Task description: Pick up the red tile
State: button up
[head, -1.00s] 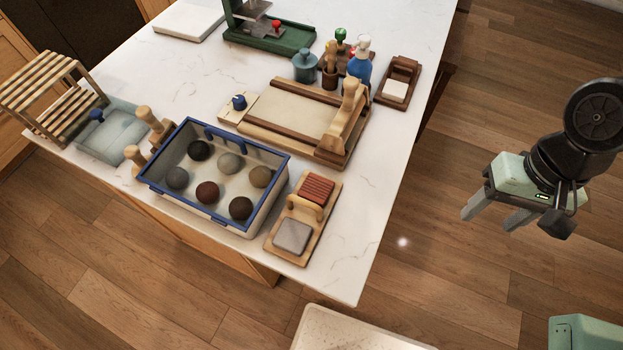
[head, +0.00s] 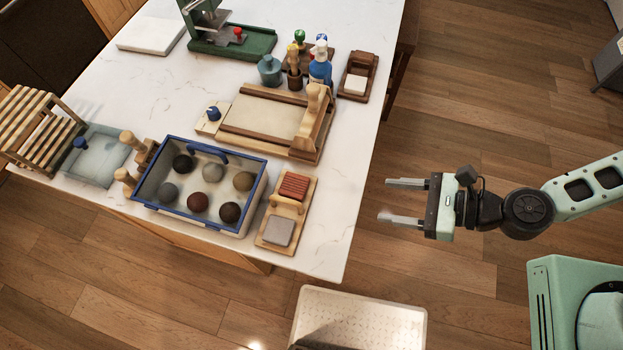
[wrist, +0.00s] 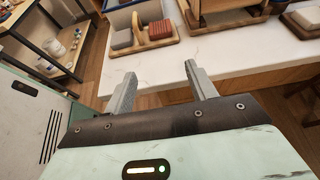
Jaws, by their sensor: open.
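The red tile (head: 293,186) is a ribbed, brick-red square. It lies in the back compartment of a small wooden tray (head: 262,236) near the counter's right edge. A grey tile (head: 278,231) lies in the front compartment, with a wooden handle between the two. The red tile also shows in the wrist view (wrist: 160,29), with the grey tile (wrist: 122,38) to its left. My gripper (head: 404,200) is open and empty, over the floor to the right of the counter. Its fingers point left toward the counter, well apart from the red tile. In the wrist view the fingers (wrist: 160,86) are spread.
Left of the tray stands a blue-rimmed bin (head: 250,217) with several dark balls. A wooden slab roller board (head: 262,116) lies behind the tray. A blue bottle (head: 320,68) and tools stand farther back. The counter (head: 322,225) is bare right of the tray.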

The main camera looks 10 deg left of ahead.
jog(key=b, duration=1)
send_near(305, 189)
jog(key=shift+w+a+f, duration=0.15)
jog(key=shift+a+f, duration=0.45)
jog(key=shift+a, duration=0.15)
jog(key=shift+w+a+p, duration=0.1)
jog(key=shift+a+p, duration=0.2)
jog(key=shift+a, duration=0.4)
jog(key=p+x, duration=0.2)
jog(key=x, duration=0.2)
jog(key=shift+a+f, duration=0.25)
jog(key=shift+c, duration=0.3)
jog(key=c, duration=0.6)
jog(key=shift+r, duration=0.15)
